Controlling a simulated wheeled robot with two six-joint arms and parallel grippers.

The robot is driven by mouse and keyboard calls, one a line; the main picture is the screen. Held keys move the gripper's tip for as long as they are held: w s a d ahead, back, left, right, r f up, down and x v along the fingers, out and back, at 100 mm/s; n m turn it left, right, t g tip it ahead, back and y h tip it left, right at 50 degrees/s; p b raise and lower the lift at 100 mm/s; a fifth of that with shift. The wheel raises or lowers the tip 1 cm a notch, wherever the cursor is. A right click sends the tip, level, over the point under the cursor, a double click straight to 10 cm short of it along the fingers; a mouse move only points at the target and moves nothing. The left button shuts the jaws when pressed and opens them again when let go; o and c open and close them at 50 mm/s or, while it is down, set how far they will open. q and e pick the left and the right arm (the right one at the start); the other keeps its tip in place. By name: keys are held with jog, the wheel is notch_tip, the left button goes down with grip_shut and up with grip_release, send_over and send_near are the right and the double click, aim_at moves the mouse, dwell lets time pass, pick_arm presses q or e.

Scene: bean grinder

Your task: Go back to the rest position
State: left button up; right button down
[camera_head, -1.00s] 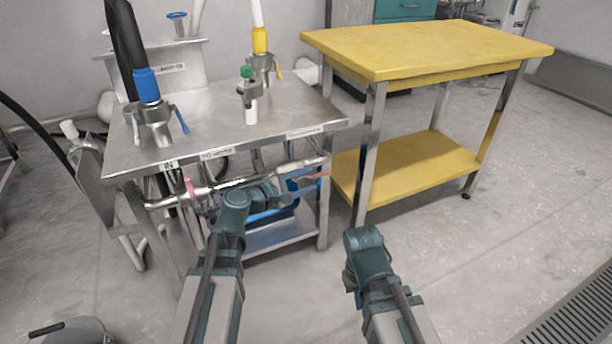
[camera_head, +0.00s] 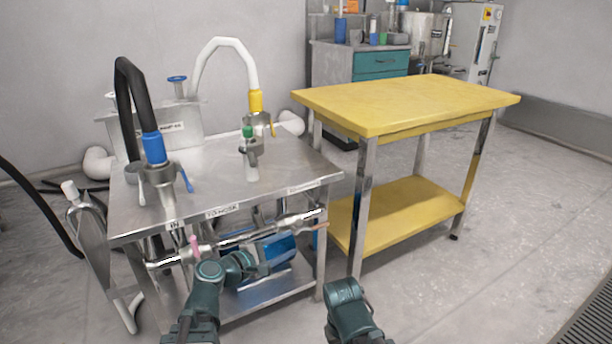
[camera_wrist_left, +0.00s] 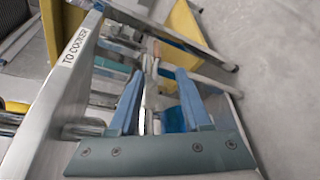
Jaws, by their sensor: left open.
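My left arm comes in from the bottom left of the head view, its wrist bent right in front of the steel table (camera_head: 205,188). My left gripper (camera_wrist_left: 158,73) shows best in the left wrist view: its two blue fingers are spread apart with nothing held between them. Steel bars and pipes lie beyond the fingers. In the head view the wrist partly overlaps the pipes and a blue motor-like part (camera_head: 277,250) under the tabletop; I cannot tell whether it touches. My right arm shows at the bottom centre, and its gripper cannot be made out.
A yellow table (camera_head: 400,103) with a lower shelf stands to the right of the steel table. A blue-collared valve (camera_head: 155,150) with a black hose and a yellow-collared one (camera_head: 256,102) with a white hose rise from the steel top. Floor (camera_head: 490,265) at the right is clear.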

pick_arm(q)
jog(key=s+d+f+m+g+y+p, duration=0.2)
jog(key=s+d+m+g+p, duration=0.65)
jog(key=m, duration=0.25)
jog(key=s+a+r+m+g+y+p, duration=0.2)
jog(key=s+m+y+p, duration=0.3)
jog(key=s+a+r+m+g+y+p, duration=0.2)
jog(key=s+m+y+p, duration=0.2)
jog(key=s+p, duration=0.15)
notch_tip(320, 180, up, 37)
jog(key=p, duration=3.6)
jog(key=shift+a+f, duration=0.15)
jog(key=shift+f, duration=0.05)
